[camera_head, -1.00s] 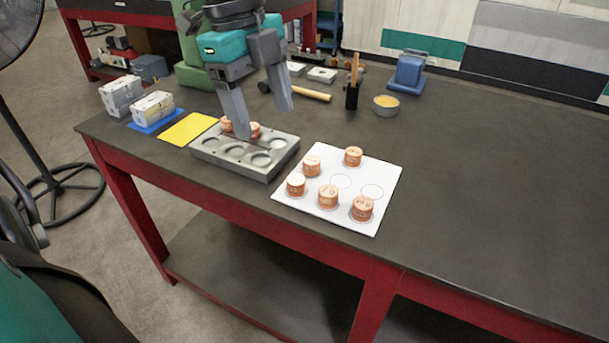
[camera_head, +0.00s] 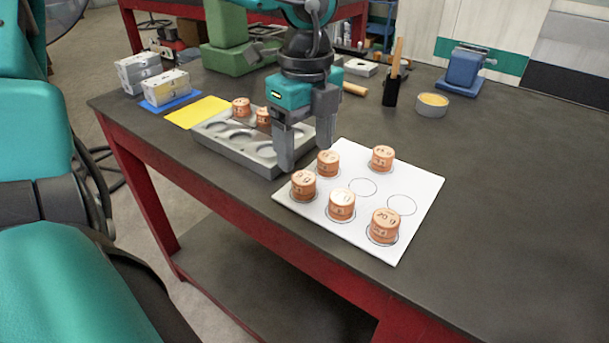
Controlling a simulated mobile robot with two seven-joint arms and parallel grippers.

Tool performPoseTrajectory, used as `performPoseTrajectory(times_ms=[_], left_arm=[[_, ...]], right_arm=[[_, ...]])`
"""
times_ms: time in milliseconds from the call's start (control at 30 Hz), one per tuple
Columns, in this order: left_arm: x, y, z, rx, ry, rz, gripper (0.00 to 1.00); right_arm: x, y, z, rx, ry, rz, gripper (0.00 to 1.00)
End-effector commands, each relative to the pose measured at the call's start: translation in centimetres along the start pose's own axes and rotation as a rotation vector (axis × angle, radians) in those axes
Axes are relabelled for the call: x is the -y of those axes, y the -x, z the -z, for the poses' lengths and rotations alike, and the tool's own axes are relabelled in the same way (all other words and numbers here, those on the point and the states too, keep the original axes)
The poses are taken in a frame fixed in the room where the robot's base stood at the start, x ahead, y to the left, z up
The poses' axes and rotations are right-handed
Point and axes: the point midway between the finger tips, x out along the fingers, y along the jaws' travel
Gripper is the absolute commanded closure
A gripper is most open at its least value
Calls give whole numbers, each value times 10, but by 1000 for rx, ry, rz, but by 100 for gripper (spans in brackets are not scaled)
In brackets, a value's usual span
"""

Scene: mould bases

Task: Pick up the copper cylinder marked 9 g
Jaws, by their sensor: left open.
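Several copper cylinders stand upright on a white sheet: one at the left (camera_head: 303,186), one at back left (camera_head: 328,164), one at back right (camera_head: 382,158), one in front (camera_head: 341,205) and one at front right (camera_head: 385,226). The front-right top seems to read 20; I cannot read a clear 9 g on any. My left gripper (camera_head: 305,156) is open and empty, pointing down at the sheet's back-left edge. Its fingers are close to the left and back-left cylinders; I cannot tell whether they touch. My right gripper is not in view.
A grey mould base (camera_head: 262,158) with round pockets stands left of the sheet (camera_head: 420,190), holding two copper cylinders (camera_head: 241,108) at its back. Beyond are a yellow mat (camera_head: 198,112), a holder (camera_head: 392,92) and a bowl (camera_head: 432,105). The table's right side is clear.

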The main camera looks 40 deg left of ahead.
Motion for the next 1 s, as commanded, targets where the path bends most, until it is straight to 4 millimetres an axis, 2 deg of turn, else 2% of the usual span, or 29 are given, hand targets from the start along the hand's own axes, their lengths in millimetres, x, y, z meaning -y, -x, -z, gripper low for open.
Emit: performPoseTrajectory(times_ms=[167, 400, 500, 767, 1000], left_arm=[[-1, -13, 0, -3, 0, -1, 29], [-4, -48, -2, -2, -1, -3, 29], [-4, -57, -2, -2, 0, -2, 29], [-3, -60, -2, -2, -1, 2, 29], [-3, -60, -2, -2, -1, 2, 50]], right_arm=[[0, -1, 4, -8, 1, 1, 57], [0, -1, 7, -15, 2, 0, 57], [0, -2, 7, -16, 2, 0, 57], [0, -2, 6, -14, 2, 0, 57], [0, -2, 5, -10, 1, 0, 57]])
